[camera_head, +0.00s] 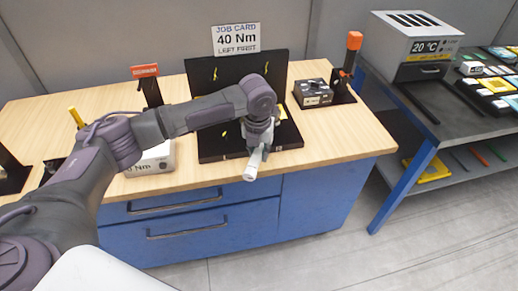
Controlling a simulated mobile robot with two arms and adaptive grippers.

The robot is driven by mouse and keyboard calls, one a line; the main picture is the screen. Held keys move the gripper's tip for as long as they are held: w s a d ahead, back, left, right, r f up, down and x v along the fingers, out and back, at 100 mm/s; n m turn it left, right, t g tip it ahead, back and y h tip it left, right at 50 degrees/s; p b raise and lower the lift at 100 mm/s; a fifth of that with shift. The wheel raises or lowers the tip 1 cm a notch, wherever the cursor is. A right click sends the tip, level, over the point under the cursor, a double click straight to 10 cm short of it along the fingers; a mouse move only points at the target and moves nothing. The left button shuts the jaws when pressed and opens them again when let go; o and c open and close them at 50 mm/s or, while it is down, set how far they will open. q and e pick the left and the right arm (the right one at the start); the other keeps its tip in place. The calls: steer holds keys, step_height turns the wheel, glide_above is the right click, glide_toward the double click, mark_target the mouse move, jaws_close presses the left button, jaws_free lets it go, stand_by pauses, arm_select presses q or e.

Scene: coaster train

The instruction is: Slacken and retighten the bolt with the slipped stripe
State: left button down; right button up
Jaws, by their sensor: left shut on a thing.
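A black fixture (230,82) with an upright back plate and a flat base stands on the wooden bench. Small yellow stripes show on the plate, at the left (215,73) and right (266,68), and one on the base (223,138). Which stripe has slipped is too small to tell. My left gripper (260,140) points down over the right part of the base, shut on a tool with a pale grey handle (254,168) that sticks out past the bench's front edge. The arm and gripper hide the tool's head and any bolt under it. My right gripper is not in view.
A job card (236,39) reads "40 Nm LEFT FIRST". A dark box (312,93) and an orange-topped tool (354,42) stand right of the fixture. A pale box (152,160) marked "Nm" and an orange-topped stand (145,71) are left. A grey side table (450,110) stands right.

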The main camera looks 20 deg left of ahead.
arm_select(q)
steer(key=shift+f, duration=0.9)
stand_by(0.4)
stand_by(0.8)
steer(key=shift+f, duration=0.8)
stand_by(1.4)
steer(key=shift+s+a+m+p, duration=0.1)
steer(key=shift+a+m+p, duration=0.3)
steer(key=shift+a+m, duration=0.35)
stand_by(0.7)
steer(key=shift+a+m+p, duration=0.3)
steer(key=shift+a+m, duration=0.45)
steer(key=shift+a, duration=0.75)
stand_by(0.8)
